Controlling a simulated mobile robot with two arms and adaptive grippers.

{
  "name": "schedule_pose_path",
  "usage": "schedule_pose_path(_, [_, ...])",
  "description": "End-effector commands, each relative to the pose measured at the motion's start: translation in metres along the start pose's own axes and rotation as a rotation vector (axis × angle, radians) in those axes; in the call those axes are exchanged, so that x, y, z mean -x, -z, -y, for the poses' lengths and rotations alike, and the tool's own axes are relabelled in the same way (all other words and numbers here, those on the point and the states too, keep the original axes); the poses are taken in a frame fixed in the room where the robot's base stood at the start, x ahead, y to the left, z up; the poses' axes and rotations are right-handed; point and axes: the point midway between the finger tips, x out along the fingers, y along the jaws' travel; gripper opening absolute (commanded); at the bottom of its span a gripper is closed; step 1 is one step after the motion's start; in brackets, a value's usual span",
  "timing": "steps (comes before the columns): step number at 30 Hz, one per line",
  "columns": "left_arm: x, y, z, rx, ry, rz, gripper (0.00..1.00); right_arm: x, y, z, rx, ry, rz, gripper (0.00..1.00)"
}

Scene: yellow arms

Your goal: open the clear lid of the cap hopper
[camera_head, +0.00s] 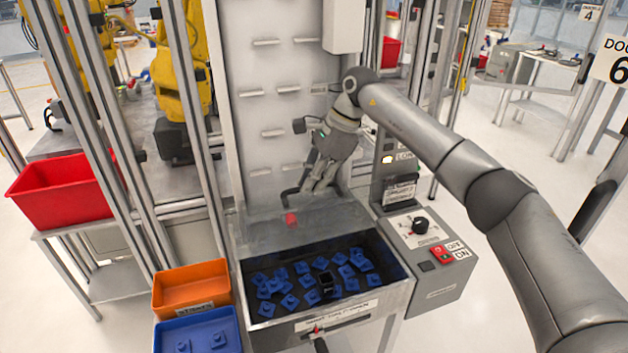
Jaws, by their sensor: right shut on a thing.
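The cap hopper (395,293) is a metal bin with an open-looking top in the lower middle, holding several blue caps (320,272). A greyish see-through panel, seemingly the clear lid (325,222), shows along its back, with a small red piece (290,218) on or behind it. Its exact tilt is hard to tell. My right gripper (296,190) reaches in from the right, just above this panel's back part, fingers pointing down and left. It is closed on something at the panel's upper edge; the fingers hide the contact. My left gripper is out of view.
A pale slotted panel (270,100) rises behind the hopper. A control box (430,255) with knob and switch stands right. Orange (190,287) and blue (197,333) bins sit left, a red bin (62,187) farther left. Metal posts flank the hopper.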

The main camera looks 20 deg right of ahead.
Motion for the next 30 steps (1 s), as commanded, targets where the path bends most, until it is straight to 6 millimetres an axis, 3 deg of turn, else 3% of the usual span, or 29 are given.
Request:
schedule_pose_path(1, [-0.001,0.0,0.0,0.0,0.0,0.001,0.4,-0.011,0.005,-0.005,-0.004,-0.022,-0.013,0.0])
schedule_pose_path(8, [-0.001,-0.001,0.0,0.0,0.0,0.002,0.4,-0.011,0.005,-0.005,-0.003,-0.023,-0.014,0.0])
schedule_pose_path(9, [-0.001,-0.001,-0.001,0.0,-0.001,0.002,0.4,-0.011,0.005,-0.005,-0.003,-0.023,-0.013,0.17])
schedule_pose_path(13, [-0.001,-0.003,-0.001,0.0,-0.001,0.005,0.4,-0.009,0.004,-0.004,-0.003,-0.018,-0.01,0.34])
schedule_pose_path(23, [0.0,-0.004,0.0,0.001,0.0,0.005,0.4,-0.004,0.003,-0.003,-0.002,-0.012,-0.007,0.34])
schedule_pose_path(30, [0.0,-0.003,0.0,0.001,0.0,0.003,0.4,0.03,0.002,-0.001,-0.001,-0.008,-0.005,0.34])
